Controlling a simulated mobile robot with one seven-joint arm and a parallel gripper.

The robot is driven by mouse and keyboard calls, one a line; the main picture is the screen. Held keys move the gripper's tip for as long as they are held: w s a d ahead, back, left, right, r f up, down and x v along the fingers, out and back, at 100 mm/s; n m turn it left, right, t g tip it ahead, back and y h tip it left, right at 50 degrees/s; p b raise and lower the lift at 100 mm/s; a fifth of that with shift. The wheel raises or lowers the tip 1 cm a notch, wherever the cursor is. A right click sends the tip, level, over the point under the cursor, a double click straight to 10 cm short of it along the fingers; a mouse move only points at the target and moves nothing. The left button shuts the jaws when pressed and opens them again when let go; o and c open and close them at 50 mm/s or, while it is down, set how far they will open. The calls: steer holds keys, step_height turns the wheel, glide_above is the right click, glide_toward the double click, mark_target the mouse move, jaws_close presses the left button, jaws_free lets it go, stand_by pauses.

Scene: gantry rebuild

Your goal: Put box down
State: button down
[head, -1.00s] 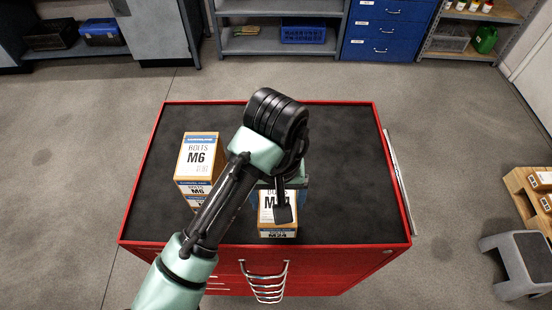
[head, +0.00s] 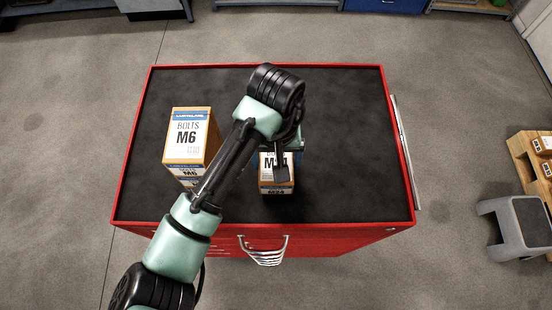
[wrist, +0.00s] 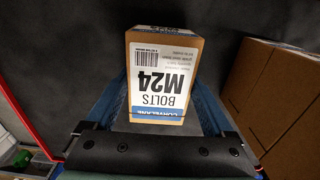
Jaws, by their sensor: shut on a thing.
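The M24 bolts box (head: 277,188) is orange-brown and white with a blue band. My gripper (head: 281,158) is shut on it, over the cart top (head: 345,140). In the wrist view the box (wrist: 163,75) shows its M24 label between the two blue fingers of my gripper (wrist: 165,95). The box looks level. I cannot tell whether its underside touches the black mat. My wrist and a dark part of the gripper hide some of its top in the head view.
A stack of M6 bolts boxes (head: 187,138) stands on the cart to the left, and shows large at the right of the wrist view (wrist: 270,90). The mat's right side is clear. A grey step stool (head: 515,225) and a wooden pallet (head: 530,160) stand right of the cart.

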steer(key=shift+w+f, duration=0.1)
steer(key=shift+f, duration=0.45)
jaws_free()
steer(key=shift+f, duration=0.15)
step_height(320, 180, up, 12)
steer(key=p, duration=0.1)
steer(key=shift+r, duration=0.2)
steer(key=shift+d, duration=0.1)
